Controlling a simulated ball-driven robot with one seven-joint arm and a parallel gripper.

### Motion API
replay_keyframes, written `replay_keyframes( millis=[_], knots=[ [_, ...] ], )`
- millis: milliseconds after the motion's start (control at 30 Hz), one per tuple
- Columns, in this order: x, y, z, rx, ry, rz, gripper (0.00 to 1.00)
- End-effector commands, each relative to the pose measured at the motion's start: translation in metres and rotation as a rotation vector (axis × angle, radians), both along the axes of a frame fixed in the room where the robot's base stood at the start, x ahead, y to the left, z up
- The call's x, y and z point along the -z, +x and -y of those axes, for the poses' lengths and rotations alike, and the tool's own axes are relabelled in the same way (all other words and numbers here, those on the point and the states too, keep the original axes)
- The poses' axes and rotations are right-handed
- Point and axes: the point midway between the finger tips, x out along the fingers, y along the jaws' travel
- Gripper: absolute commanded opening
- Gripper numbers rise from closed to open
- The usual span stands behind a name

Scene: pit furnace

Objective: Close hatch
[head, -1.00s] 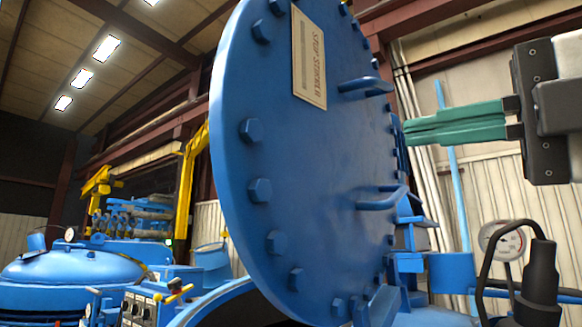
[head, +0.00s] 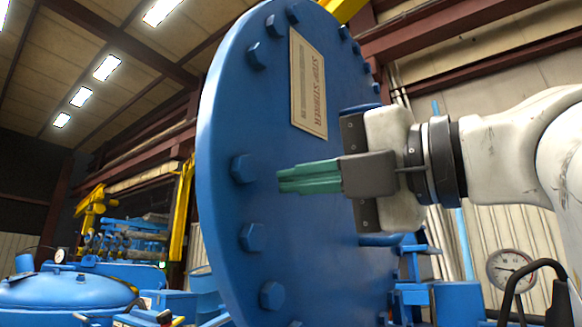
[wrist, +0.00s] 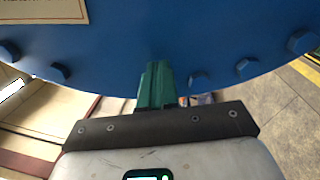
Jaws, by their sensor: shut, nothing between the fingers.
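The hatch (head: 270,165) is a large round blue lid with bolts around its rim, standing upright and open in the head view. A cream sign (head: 308,85) reading "STOP STIRRER" is on its face. My gripper (head: 280,178) has green fingers, shut and empty, in front of the hatch face and pointing left. One handle (head: 382,240) shows partly below my gripper; the upper handle is mostly hidden behind it. In the wrist view the hatch (wrist: 200,45) fills the top, and the green fingers (wrist: 157,70) overlap its bolted edge. I cannot tell whether they touch it.
A pressure gauge (head: 511,268) and a black hooked lever (head: 530,285) stand at the lower right. A blue tank (head: 65,290) is at the lower left. Yellow posts (head: 180,215) rise behind the hatch. The wrist view shows floor with a yellow stripe (wrist: 308,75).

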Motion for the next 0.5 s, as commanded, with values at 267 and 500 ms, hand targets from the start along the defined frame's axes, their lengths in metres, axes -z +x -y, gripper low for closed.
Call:
replay_keyframes(
  millis=[267,500],
  knots=[
    [-0.0020,0.0108,-0.0136,0.000,0.002,0.000,0.00],
    [-0.0016,0.0110,-0.0138,0.001,0.001,0.001,0.00]
  ],
)
